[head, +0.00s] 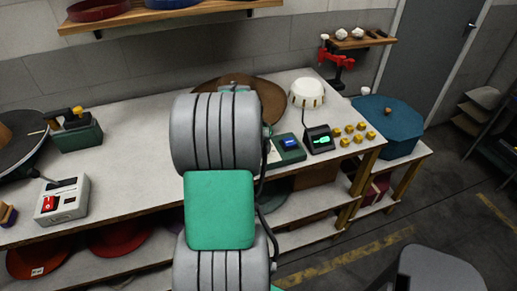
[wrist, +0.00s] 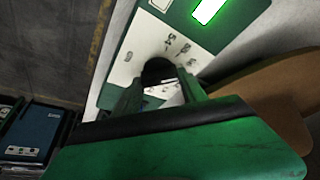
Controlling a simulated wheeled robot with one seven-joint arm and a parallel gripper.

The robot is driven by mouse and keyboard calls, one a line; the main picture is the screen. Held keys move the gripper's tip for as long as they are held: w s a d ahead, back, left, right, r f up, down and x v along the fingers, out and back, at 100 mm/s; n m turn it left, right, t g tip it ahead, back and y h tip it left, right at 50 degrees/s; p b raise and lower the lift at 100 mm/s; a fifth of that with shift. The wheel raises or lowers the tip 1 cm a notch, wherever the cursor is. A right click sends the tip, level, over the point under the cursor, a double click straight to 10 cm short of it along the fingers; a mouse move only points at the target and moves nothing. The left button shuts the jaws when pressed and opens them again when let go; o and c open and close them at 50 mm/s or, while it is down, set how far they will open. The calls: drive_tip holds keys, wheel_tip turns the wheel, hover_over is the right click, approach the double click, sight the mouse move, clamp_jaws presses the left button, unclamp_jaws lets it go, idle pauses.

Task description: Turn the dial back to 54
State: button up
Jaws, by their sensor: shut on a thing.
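In the wrist view a black round dial (wrist: 157,70) sits on a white panel face (wrist: 145,38) with green edges. The fingers and the palm hide the dial's near side and part of the scale. A lit green display (wrist: 208,10) shows above the panel, cut by the frame's top, with no readable figure. In the head view my arm hides the gripper and the dial.
A brown disc (wrist: 270,90) lies close to the right of the gripper.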

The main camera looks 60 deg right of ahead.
drive_tip(key=n+t+b, duration=0.1)
drive_tip(key=n, duration=0.2)
drive_tip(key=n+t+b, duration=0.1)
drive_tip(key=n, duration=0.2)
drive_tip(key=shift+s+d+f+y, duration=0.1)
drive_tip(key=shift+s+y, duration=0.05)
drive_tip(key=shift+y, duration=0.15)
drive_tip(key=n+t, duration=0.1)
drive_tip(key=n, duration=0.2)
drive_tip(key=n+t+y+b, duration=0.1)
drive_tip(key=n, duration=0.2)
drive_tip(key=shift+y, duration=0.3)
drive_tip(key=o, duration=1.4)
drive_tip(key=shift+c, duration=0.2)
drive_tip(key=v, duration=0.8)
